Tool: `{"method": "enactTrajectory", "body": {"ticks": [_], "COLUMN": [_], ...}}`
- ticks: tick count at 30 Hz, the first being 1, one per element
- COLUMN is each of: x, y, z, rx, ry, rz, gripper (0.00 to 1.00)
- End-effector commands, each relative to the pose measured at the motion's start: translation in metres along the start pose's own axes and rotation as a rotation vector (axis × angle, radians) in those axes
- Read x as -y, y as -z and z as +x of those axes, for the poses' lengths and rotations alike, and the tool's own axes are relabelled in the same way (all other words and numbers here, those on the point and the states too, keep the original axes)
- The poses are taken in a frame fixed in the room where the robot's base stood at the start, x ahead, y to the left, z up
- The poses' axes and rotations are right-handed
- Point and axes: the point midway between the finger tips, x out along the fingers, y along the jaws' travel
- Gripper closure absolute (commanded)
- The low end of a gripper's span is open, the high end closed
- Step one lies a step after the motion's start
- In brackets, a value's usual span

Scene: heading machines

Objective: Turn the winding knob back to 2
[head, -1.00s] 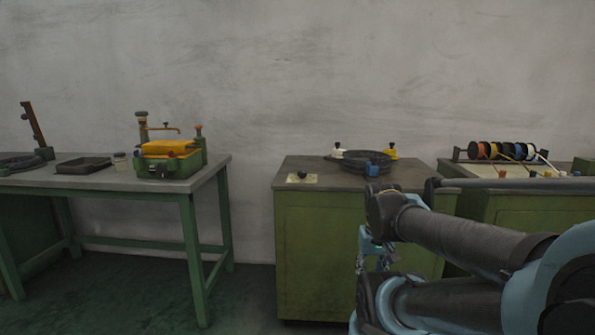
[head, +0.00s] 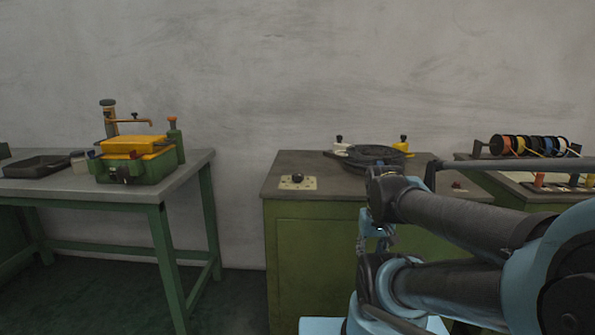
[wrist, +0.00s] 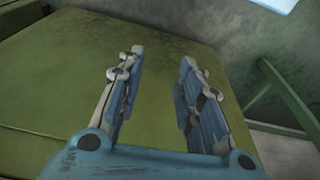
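A small dark knob (head: 297,178) sits on a pale plate (head: 285,184) at the front left of the middle green cabinet's top. Its pointer and any numbers are too small to read. This is the only knob on a plate that I can make out. In the head view my gripper is mostly hidden behind my folded arm, right of the knob and lower than it. In the wrist view my gripper (wrist: 157,80) is open and empty, its two fingers apart in front of the green cabinet panel (wrist: 60,75). The knob does not show in the wrist view.
A dark round tray (head: 372,155) with a white and a yellow fitting stands on the middle cabinet (head: 315,235). A green and yellow machine (head: 140,160) is on the left table (head: 190,180). Coloured spools (head: 530,145) stand at right. Floor between table and cabinet is clear.

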Motion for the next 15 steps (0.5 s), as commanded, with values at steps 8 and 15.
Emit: {"method": "enactTrajectory", "body": {"ticks": [8,15], "x": [0.000,0.003], "y": [0.000,0.007], "z": [0.000,-0.022], "rx": [0.000,-0.005], "ry": [0.000,0.003], "rz": [0.000,0.000], "gripper": [0.67,0.46]}}
